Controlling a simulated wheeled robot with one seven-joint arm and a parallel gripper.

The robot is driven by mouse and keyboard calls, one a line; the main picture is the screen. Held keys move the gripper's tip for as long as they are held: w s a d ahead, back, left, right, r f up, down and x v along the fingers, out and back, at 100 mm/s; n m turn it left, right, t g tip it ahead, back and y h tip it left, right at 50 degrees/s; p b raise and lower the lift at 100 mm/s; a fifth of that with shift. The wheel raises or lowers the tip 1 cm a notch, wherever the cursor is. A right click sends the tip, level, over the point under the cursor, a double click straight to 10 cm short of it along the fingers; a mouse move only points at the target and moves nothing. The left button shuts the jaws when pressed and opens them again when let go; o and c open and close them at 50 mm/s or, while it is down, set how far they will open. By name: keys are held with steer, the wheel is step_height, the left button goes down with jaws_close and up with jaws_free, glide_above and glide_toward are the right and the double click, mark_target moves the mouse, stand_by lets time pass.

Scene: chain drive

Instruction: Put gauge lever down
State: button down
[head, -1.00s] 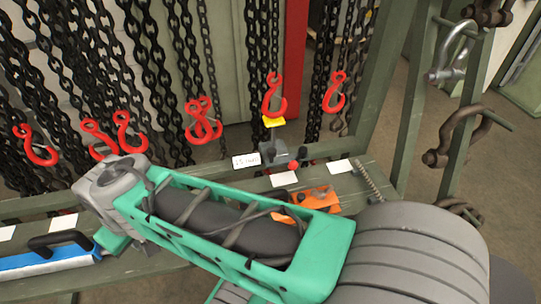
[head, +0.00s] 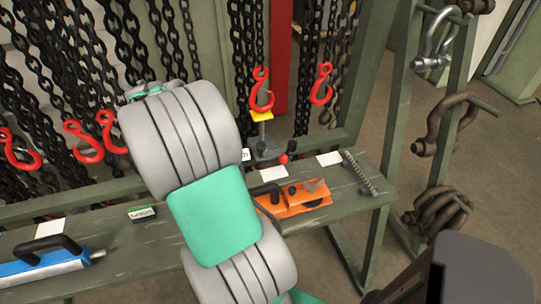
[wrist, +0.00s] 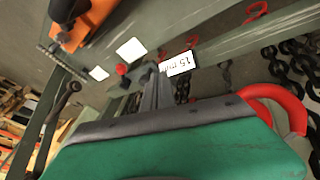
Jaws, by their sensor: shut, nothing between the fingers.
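The gauge (head: 268,150) stands on the green bench: a dark grey base with a post and a yellow top (head: 261,115). Its lever ends in a red knob (head: 283,159), which sits low at the front right of the base in the head view. The red knob also shows in the wrist view (wrist: 122,70). In the wrist view my gripper (wrist: 154,82) is shut and points at the gauge, with its grey fingers overlapping the gauge body. The knob is beside them, apart from the fingers. My arm hides the gripper in the head view. Whether the fingers touch the gauge cannot be told.
An orange tool (head: 300,197) lies in front of the gauge. A blue tool (head: 40,265) lies on the bench at left. White cards and a spring (head: 360,172) lie along the bench (head: 345,205). Chains with red hooks (head: 321,84) hang close behind.

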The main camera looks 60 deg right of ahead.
steer(key=s+d+f+m+g, duration=0.2)
steer(key=s+d+m, duration=0.1)
steer(key=s+d, duration=0.3)
steer(key=shift+s+d+f, duration=0.25)
steer(key=shift+d, duration=0.5)
steer(key=x, duration=1)
steer(key=shift+d+r, duration=0.1)
steer(key=shift+s, duration=0.15)
